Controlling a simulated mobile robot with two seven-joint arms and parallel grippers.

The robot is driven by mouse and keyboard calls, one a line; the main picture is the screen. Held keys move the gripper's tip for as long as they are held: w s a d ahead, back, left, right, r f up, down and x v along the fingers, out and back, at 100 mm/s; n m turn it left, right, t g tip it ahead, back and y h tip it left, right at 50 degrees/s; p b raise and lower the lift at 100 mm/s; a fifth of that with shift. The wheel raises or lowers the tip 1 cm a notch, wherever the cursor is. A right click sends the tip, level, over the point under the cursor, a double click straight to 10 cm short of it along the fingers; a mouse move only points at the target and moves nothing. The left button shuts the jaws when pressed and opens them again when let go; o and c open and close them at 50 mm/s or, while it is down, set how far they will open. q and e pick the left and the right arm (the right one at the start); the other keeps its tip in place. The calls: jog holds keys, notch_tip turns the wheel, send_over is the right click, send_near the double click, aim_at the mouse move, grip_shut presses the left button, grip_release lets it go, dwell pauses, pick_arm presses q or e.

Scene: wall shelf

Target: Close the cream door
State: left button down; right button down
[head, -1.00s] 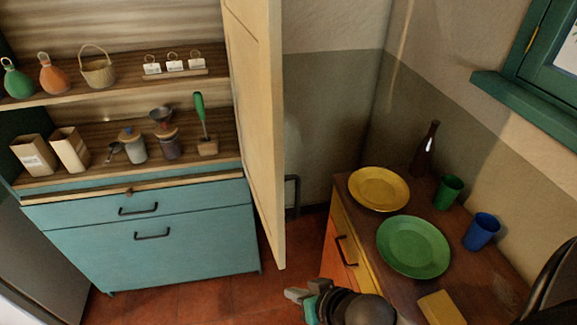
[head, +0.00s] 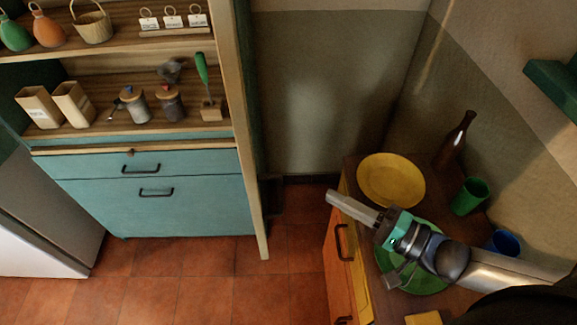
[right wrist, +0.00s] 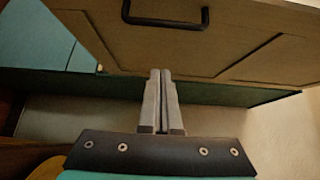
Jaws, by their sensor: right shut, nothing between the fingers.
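The cream door (head: 244,150) stands open at the right side of the shelf cupboard. In the head view I see it almost edge-on, as a tall narrow strip. In the right wrist view its panelled face (right wrist: 240,45) fills the top, with a black bar handle (right wrist: 165,14). My right gripper (head: 331,197) is shut and empty, to the right of the door over the low cabinet, with a visible gap in the head view. In the right wrist view its fingertips (right wrist: 160,72) point at the door's edge; contact cannot be told. My left gripper is not in view.
Under my right arm, the low cabinet (head: 352,275) holds a yellow plate (head: 390,178), a partly hidden green plate (head: 428,285), a brown bottle (head: 457,145), a green cup (head: 469,196) and a blue cup (head: 503,242). The red tiled floor (head: 215,285) is clear.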

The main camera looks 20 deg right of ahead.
aim_at(281, 179)
jog(key=w+a, duration=0.8)
jog(key=a, duration=0.2)
jog(key=shift+a+p, duration=0.25)
jog(key=shift+p, duration=0.2)
jog(key=shift+w, duration=0.15)
